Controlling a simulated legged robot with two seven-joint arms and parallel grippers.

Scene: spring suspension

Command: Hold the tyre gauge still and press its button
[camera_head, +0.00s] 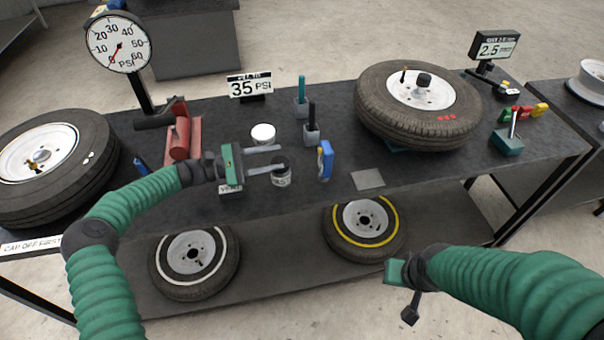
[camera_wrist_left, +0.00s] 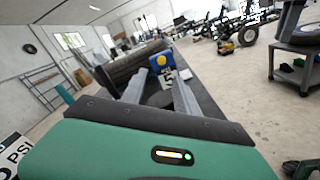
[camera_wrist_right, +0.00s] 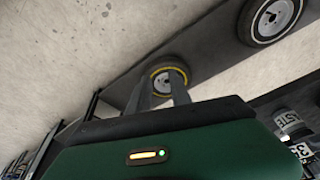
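The small upright blue device with a yellow edge, apparently the tyre gauge (camera_head: 325,161), stands on the bench near the middle. It also shows in the left wrist view, blue with a round yellow part (camera_wrist_left: 161,67), ahead and between my fingers. I cannot make out its button for sure. My left gripper (camera_head: 280,159) is open and empty, low over the bench, pointing right toward the gauge and apart from it. My right gripper (camera_head: 410,310) is in front of the bench, pointing down. Its two fingers (camera_wrist_right: 160,85) stand apart with nothing between them.
A dark-topped can (camera_head: 282,178) is by my left fingertips, with a white-lidded can (camera_head: 263,134) behind. Pen-like tools in holders (camera_head: 311,134) stand behind the gauge. A large tyre (camera_head: 440,125) lies right. A grey pad (camera_head: 368,180) lies flat right of the gauge.

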